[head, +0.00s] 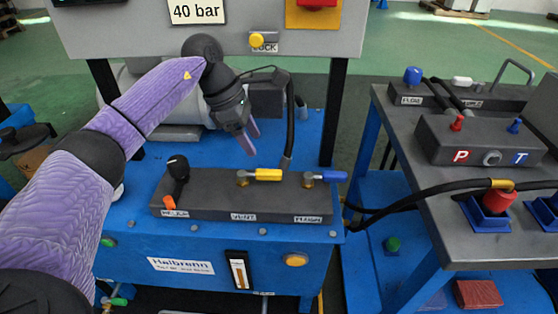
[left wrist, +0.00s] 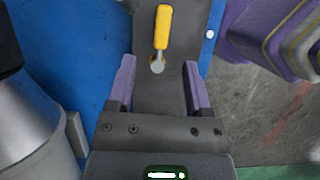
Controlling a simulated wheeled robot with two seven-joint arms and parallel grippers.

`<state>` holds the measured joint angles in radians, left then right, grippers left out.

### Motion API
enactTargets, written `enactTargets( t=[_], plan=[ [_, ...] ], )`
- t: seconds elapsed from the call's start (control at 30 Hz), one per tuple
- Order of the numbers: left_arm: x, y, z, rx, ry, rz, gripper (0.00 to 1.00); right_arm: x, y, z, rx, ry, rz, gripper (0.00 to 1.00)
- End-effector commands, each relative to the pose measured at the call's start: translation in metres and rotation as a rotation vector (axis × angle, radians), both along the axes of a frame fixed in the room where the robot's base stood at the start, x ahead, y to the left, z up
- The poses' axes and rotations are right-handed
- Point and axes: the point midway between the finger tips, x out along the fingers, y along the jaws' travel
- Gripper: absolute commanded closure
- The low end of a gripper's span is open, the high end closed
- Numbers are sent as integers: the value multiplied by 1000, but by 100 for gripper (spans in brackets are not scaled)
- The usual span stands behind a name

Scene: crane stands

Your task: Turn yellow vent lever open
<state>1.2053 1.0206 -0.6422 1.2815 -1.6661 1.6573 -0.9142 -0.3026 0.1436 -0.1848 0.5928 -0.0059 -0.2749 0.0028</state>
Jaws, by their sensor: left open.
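The yellow vent lever (head: 266,174) sits on a dark grey valve block (head: 215,203), above the VENT label. Its handle points right along the block from a round metal pivot. It also shows in the left wrist view (left wrist: 163,26), with the pivot nearest my gripper. My left gripper (head: 248,142) is open and empty, above and behind the block. In the left wrist view the purple fingers (left wrist: 160,82) stand apart, with the lever's pivot between their tips in the picture and the handle beyond. No contact with the lever shows. My right gripper is not in view.
A blue lever (head: 326,176) is right of the yellow one; a black lever with an orange tip (head: 176,175) is left. A black hose (head: 290,125) rises behind the block. A grey panel (head: 210,40) stands above. A side table (head: 470,235) with hoses stands at right.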

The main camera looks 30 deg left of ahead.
Motion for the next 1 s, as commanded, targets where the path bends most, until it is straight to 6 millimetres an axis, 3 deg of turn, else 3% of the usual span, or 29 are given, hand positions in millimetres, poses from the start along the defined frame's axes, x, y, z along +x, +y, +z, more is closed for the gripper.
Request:
enactTargets(
  t=[0.03, 0.1, 0.3, 0.67, 1.0],
  plan=[
    [2, -4, -19, -1, 8, -2, 35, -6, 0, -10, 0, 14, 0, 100],
    [6, -10, -37, -3, 9, -1, 35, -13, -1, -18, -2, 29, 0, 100],
    [14, -24, -74, -5, 8, 1, 35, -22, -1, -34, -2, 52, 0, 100],
    [16, -29, -80, -5, 2, 2, 35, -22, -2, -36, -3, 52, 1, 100],
    [16, -29, -80, -5, 2, 3, 100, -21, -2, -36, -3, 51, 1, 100]
  ],
)
